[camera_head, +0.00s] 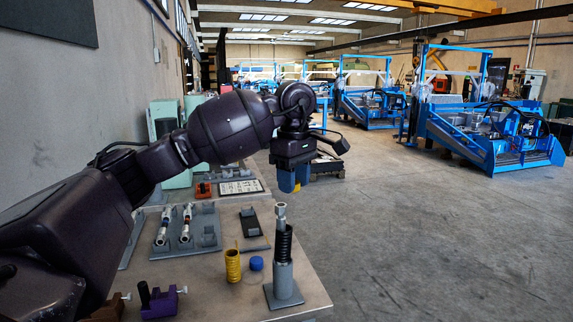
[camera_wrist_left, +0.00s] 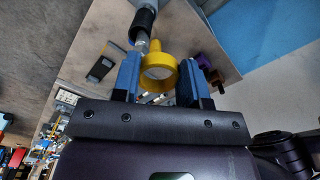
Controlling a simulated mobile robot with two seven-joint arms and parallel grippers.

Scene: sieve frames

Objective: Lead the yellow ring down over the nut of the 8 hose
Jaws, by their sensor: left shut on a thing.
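My left gripper (camera_head: 288,184) has blue fingers and is shut on the yellow ring. In the left wrist view the ring (camera_wrist_left: 157,74) sits between the gripper's two fingers (camera_wrist_left: 160,80), its opening visible. In the head view only a small bit of yellow shows at the fingers. The hose (camera_head: 284,245) stands upright in a grey stand, with a silver nut (camera_head: 280,212) on top. The ring is higher than the nut and apart from it in the head view. In the left wrist view the hose (camera_wrist_left: 144,20) shows just beyond the ring. My right gripper is not in view.
Left of the hose on the table (camera_head: 220,294) are a yellow coil (camera_head: 233,266), a blue cap (camera_head: 256,263) and a purple block (camera_head: 163,302). A grey rack (camera_head: 206,228) with silver fittings lies further back.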

